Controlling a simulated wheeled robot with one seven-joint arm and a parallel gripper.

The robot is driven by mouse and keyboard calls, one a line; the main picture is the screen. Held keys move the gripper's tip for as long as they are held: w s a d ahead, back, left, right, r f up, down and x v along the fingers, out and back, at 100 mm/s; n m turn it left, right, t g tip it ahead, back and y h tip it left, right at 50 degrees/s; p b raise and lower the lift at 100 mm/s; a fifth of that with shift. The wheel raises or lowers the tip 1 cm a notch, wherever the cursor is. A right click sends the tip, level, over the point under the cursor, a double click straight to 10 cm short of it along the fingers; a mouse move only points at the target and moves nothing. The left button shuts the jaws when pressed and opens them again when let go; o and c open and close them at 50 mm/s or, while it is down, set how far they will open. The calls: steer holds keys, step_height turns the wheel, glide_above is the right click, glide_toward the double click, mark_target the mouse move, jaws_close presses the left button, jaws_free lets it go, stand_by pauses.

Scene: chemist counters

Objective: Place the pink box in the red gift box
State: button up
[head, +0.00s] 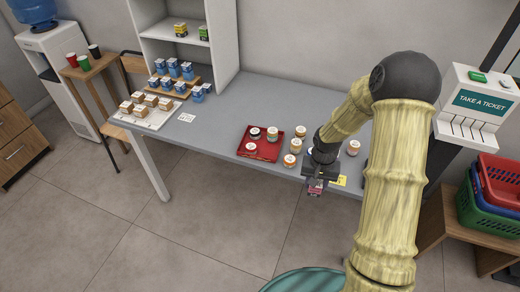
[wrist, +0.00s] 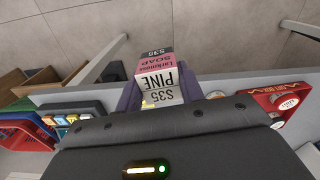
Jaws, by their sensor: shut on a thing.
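The pink box (head: 316,187), a small soap carton with a pink band and white label faces, is between the fingers of my gripper (head: 318,180). In the wrist view the pink box (wrist: 160,76) shows the words PINE and SOAP, gripped between the purple-grey fingers (wrist: 158,95). My gripper is shut on it, just off the front edge of the grey counter. A shallow red box (head: 263,154) lies on the counter to the left of my gripper, with a few jars in it; it seems to be the red gift box. It shows partly in the wrist view (wrist: 262,96).
Several jars (head: 296,145) stand on the grey counter (head: 225,115) beside the red box. Boxes on stands fill the counter's left end. A ticket dispenser (head: 478,105) and stacked baskets (head: 490,195) are at the right. The counter left of the red box is mostly clear.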

step_height(320, 180, down, 10)
steer(key=n, duration=0.2)
steer(key=shift+s, duration=0.25)
